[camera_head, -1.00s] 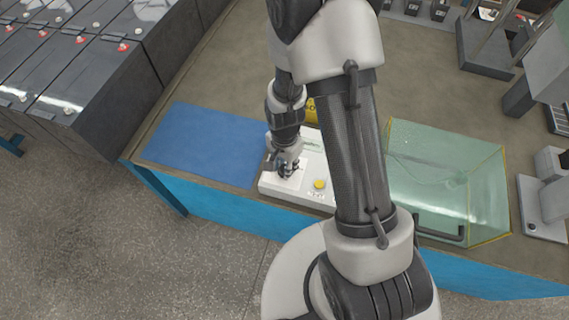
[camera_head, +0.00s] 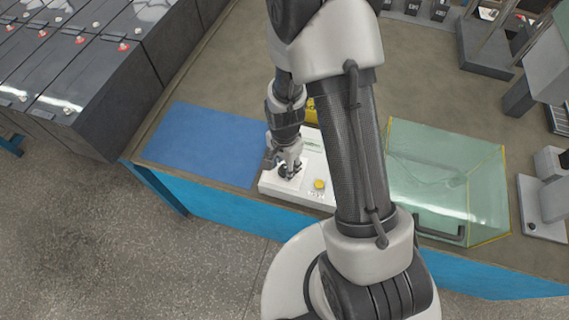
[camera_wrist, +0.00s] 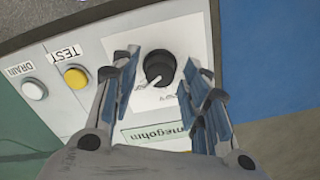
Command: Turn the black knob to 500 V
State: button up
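The black knob (camera_wrist: 158,66) sits on a white square plate on the white megohm meter box (camera_wrist: 88,110). A pale pointer mark on the knob faces the lower side in the wrist view; the small print beside it is too small to read. My gripper (camera_head: 290,168) is over the box's left part in the head view, where it largely hides the knob. In the wrist view its two fingers stand apart, one left and one right of the knob, with visible gaps. I cannot tell whether the tips reach down beside the knob. Nothing is held.
A yellow TEST button (camera_wrist: 76,76) and a white DRAIN button (camera_wrist: 34,89) are on the same box. A blue mat (camera_head: 205,145) lies left of the box. A clear greenish cover (camera_head: 445,180) stands to the right, and black batteries (camera_head: 85,75) at the far left.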

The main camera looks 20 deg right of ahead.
jog(key=shift+o, duration=0.3)
notch_tip(320, 180, up, 12)
dwell(0.5)
jog(key=shift+r, duration=0.1)
dwell(0.3)
notch_tip(320, 180, up, 6)
jog(key=n+t, duration=0.1)
jog(key=n, duration=0.1)
send_over(284, 168)
jog(key=s, duration=0.1)
jog(key=s+r+n+t, duration=0.3)
jog(key=s+r+n, duration=0.7)
jog(key=s+r, duration=0.4)
jog(key=shift+r+n+t, duration=0.3)
jog(key=shift+r, duration=0.15)
jog(key=shift+c, duration=0.4)
